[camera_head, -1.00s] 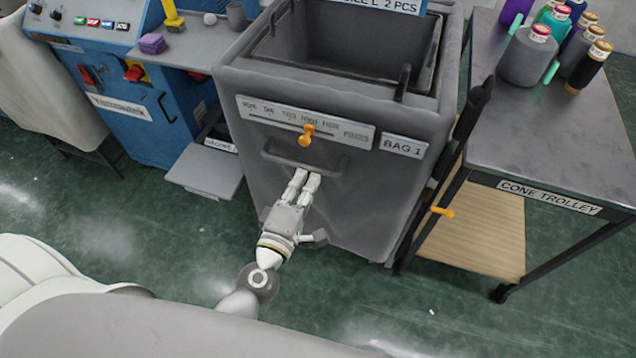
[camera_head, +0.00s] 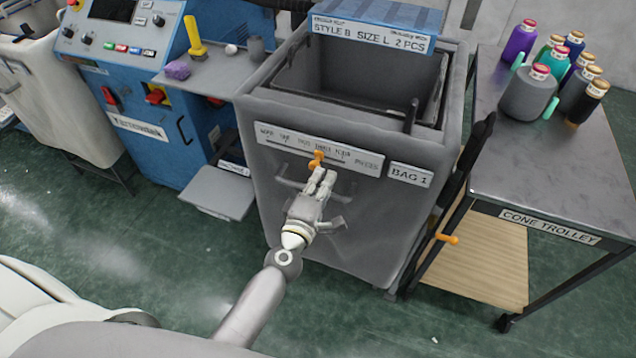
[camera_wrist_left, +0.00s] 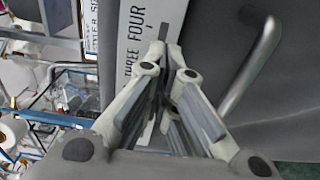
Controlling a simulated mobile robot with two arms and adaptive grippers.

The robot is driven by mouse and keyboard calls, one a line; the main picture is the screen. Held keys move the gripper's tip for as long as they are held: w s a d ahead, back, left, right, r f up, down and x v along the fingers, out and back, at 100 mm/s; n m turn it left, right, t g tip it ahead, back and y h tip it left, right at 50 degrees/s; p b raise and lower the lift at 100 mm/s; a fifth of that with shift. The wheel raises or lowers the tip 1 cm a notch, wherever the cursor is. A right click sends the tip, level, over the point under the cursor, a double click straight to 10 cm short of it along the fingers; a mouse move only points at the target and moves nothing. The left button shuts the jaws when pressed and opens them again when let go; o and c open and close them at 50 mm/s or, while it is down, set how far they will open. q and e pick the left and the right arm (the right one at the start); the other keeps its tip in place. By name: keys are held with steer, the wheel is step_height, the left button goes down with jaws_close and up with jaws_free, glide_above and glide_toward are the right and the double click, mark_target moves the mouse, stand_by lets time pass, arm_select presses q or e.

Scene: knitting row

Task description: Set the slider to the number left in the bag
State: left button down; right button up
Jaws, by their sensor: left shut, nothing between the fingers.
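The grey bag (camera_head: 258,200), labelled BAG 1, stands in the middle of the head view. The sign (camera_head: 372,40) over it reads STYLE B, SIZE L, 2 PCS. On its front, the white slider strip (camera_head: 364,163) carries number words from NONE to FOUR, then PIECES. The orange slider knob (camera_head: 316,159) sits at about THREE. My left gripper (camera_head: 325,174) is shut and empty, its fingertips just below the knob; I cannot tell whether they touch. In the left wrist view the fingers (camera_wrist_left: 165,65) lie before the strip (camera_wrist_left: 139,30), with THREE and FOUR readable; the knob is hidden.
A grey bar handle (camera_head: 289,183) runs below the strip; it also shows in the wrist view (camera_wrist_left: 250,65). The cone trolley (camera_head: 550,170) with several yarn cones stands at right. A blue machine (camera_head: 150,150) with a side shelf (camera_head: 222,80) stands at left. Green floor in front is clear.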

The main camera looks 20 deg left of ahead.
arm_select(q)
steer(key=shift+w+r, duration=0.55)
steer(key=shift+r, duration=0.25)
arm_select(e)
steer(key=shift+w, duration=0.25)
arm_select(q)
steer(key=shift+a, duration=0.15)
arm_select(e)
steer(key=shift+w, duration=0.1)
arm_select(q)
steer(key=shift+a, duration=1.65)
steer(key=shift+d, duration=0.65)
steer(key=s+f, duration=0.1)
steer(key=s, duration=0.4)
steer(key=shift+s+d+f+b, duration=0.3)
steer(key=shift+s+b, duration=0.1)
arm_select(e)
steer(key=shift+w+d+f, duration=0.15)
steer(key=shift+w+f, duration=0.15)
steer(key=shift+f, duration=0.25)
